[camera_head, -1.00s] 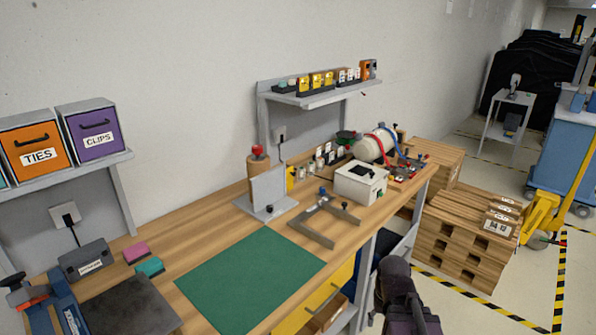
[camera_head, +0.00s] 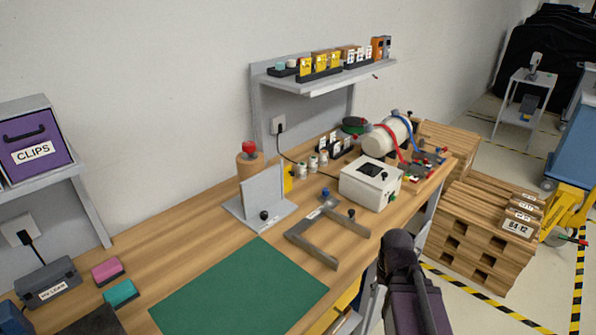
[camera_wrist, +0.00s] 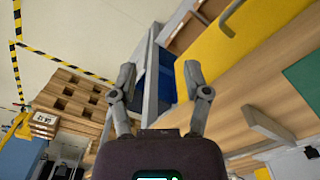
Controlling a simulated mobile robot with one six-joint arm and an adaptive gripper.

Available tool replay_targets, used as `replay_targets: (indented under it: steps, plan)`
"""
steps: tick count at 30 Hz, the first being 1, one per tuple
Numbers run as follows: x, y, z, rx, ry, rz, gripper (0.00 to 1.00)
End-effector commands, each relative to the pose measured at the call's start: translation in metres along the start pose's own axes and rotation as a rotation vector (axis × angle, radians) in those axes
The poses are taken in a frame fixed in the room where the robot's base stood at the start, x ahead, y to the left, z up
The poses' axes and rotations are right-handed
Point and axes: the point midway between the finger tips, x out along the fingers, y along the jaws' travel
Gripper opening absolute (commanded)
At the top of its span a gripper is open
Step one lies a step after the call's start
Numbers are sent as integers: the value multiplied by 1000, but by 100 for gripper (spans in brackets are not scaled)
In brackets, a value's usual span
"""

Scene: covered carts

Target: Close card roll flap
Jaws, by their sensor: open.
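I cannot pick out a flap that is clearly a card roll flap. A white cylinder (camera_head: 376,139) with red and blue bands or hoses lies at the bench's far right end in the head view; I cannot tell if it is the card roll. My gripper (camera_wrist: 160,82) is open and empty in the wrist view, its two fingers spread apart. Past the fingers are the bench's side, a yellow drawer front (camera_wrist: 222,45) and a blue surface (camera_wrist: 168,72). In the head view my dark arm stands in front of the bench's right front edge and the fingertips are not clear.
The wooden bench (camera_head: 190,253) carries a green mat (camera_head: 240,290), a grey U-shaped frame (camera_head: 315,245), an upright grey plate (camera_head: 262,190) and a white box (camera_head: 368,190). A shelf (camera_head: 325,84) stands behind. Stacked pallets (camera_head: 470,240) stand right; striped floor beyond is open.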

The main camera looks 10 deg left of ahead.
Motion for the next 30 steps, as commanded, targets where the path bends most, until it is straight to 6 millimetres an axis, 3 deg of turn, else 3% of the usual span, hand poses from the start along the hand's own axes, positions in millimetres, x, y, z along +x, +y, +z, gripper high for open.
replay_targets:
  steps: [15, 20, 26, 30]
  plan:
    - [0, 0, 0, 0, 1, 1, 62]
    - [2, 3, -8, -4, 30, 25, 62]
    - [7, 11, -43, -34, 157, 130, 62]
    - [6, 22, -84, -80, 310, 253, 62]
